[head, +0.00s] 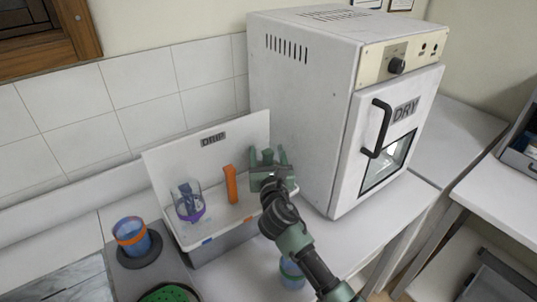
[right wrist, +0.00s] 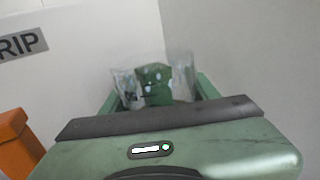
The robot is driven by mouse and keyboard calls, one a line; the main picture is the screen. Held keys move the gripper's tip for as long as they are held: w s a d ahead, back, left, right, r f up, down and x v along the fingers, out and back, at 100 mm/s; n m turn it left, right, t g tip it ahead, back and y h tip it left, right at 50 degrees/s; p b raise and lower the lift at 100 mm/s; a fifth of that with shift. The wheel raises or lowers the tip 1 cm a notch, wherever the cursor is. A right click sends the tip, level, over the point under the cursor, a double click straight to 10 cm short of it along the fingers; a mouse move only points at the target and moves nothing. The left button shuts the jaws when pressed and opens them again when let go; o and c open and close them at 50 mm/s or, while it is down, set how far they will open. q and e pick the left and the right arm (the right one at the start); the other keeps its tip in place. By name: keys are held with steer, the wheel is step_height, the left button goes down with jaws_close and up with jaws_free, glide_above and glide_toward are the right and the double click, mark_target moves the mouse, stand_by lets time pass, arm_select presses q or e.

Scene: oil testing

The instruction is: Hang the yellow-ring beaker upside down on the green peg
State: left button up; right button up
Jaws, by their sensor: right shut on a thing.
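My right gripper (head: 268,160) is over the right end of the white drip rack (head: 222,222), next to the oven. In the right wrist view its green fingers are shut on a clear beaker (right wrist: 127,88). A green upright piece (right wrist: 155,82), which looks like the green peg, shows behind or through the clear wall; I cannot tell whether the beaker is around it or in front of it. No yellow ring is visible, and my gripper hides most of the beaker in the head view. My left gripper is not in view.
An orange peg (head: 230,184) stands bare in the rack. A purple-ring beaker (head: 189,207) is on a blue peg at left. An orange-ring beaker (head: 131,236) stands on a dark pad. A green-ring beaker (head: 291,273) is near my right arm. The oven (head: 305,105) stands close at right.

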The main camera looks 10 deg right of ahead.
steer(key=shift+f, duration=0.1)
stand_by(0.5)
steer(key=o, duration=1.5)
steer(key=shift+c, duration=0.2)
steer(key=shift+d+f, duration=0.1)
steer(key=shift+f, duration=0.1)
